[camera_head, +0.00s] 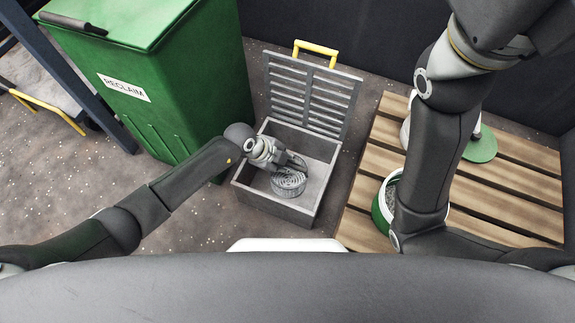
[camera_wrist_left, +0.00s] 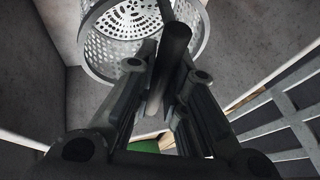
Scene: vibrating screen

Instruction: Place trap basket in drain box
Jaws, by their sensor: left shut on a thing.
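The trap basket (camera_head: 288,184) is a round grey perforated basket. In the head view it is inside the outline of the open drain box (camera_head: 317,214), near the middle; I cannot tell whether it touches the floor. My left gripper (camera_head: 297,163) reaches in from the left and is shut on the basket's bar-like handle (camera_wrist_left: 172,55). In the left wrist view the perforated basket (camera_wrist_left: 128,20) shows beyond the fingers. The slatted drain box lid (camera_head: 310,93) with a yellow handle (camera_head: 317,47) stands open at the back. My right gripper is out of view.
A green bin (camera_head: 180,90) marked RECLAIM stands left of the box. A wooden pallet (camera_head: 475,205) on the right carries a green and white container (camera_head: 383,205) and a green round object (camera_head: 482,146). My right arm hangs over the pallet. Speckled floor is free at lower left.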

